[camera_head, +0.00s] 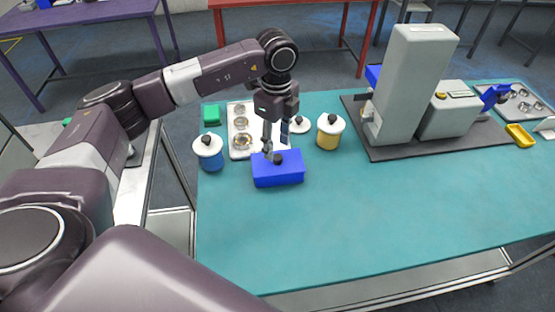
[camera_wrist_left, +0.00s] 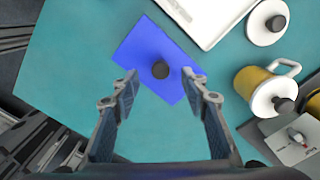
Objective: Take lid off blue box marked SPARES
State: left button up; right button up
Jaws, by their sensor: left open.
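The blue box (camera_head: 278,177) stands on the teal table, with a blue lid and a dark round knob (camera_head: 278,160) on top. No SPARES marking is legible. My left gripper (camera_head: 275,147) is open above the box, its fingers pointing down. In the left wrist view, the blue lid (camera_wrist_left: 144,52) lies below the gripper (camera_wrist_left: 160,80). The dark knob (camera_wrist_left: 160,69) shows between the two fingertips, apart from both. The gripper holds nothing. My right gripper is not in view.
A blue jar (camera_head: 210,160) with white lid stands left of the box, a yellow one (camera_head: 329,138) to the right. Behind lies a white tray (camera_head: 236,108) with round metal parts. A grey machine (camera_head: 408,85) stands further right. The table front (camera_head: 380,215) is clear.

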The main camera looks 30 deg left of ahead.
aim_at(278, 157)
pick_arm(q)
notch_tip(278, 157, down, 4)
jog(key=shift+d+r+p, duration=0.1)
jog(key=shift+r+p, duration=0.15)
jog(key=shift+p, duration=0.55)
jog(key=shift+f, duration=0.35)
jog(key=shift+c, duration=0.5)
jog(key=shift+c, duration=1.2)
grip_shut()
